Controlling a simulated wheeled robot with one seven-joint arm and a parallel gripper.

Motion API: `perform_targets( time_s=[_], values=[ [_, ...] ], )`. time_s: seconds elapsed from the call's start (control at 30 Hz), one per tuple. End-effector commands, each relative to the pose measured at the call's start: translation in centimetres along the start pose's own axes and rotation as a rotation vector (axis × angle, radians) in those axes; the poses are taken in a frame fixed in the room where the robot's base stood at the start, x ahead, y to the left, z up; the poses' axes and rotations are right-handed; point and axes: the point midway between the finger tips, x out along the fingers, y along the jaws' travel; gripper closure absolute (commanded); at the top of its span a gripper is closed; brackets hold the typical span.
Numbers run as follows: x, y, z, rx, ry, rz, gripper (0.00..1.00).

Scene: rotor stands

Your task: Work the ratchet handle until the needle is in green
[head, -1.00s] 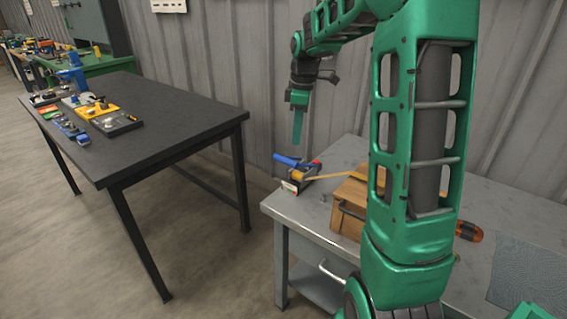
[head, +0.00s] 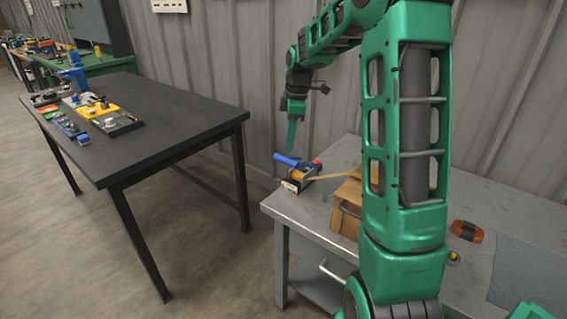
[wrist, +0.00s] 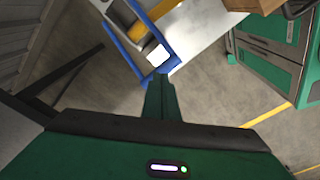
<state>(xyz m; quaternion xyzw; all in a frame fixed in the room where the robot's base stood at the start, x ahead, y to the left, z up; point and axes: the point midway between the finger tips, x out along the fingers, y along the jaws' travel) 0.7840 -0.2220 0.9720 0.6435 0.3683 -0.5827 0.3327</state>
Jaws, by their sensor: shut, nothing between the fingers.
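The ratchet device (head: 299,180) sits at the near left corner of the grey workbench, with a blue handle (head: 287,160), a yellow strap and a small pale face with some green on it. The needle is too small to make out. In the wrist view the blue handle (wrist: 121,48) looks like a U-shaped frame around a yellow part and a white block. My gripper (head: 291,148) is shut and empty, pointing down just above the handle. In the wrist view my gripper's tips (wrist: 160,80) overlap the handle's near end; I cannot tell if they touch.
A wooden box (head: 347,215) stands behind my arm on the grey workbench (head: 315,222). An orange and black tool (head: 466,231) lies to its right. A black table (head: 170,110) with several devices stands at left, with open floor between. A corrugated wall is behind.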

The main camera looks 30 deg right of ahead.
Motion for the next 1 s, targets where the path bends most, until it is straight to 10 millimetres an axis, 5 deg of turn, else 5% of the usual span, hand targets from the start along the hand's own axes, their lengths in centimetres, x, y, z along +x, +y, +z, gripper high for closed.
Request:
perform_targets(
  time_s=[0.33, 1.0],
  values=[
    [3.3, -0.1, 0.0, -0.001, 0.0, -0.002, 1.0],
    [4.6, -0.1, 0.1, 0.001, -0.001, -0.002, 1.0]
  ],
)
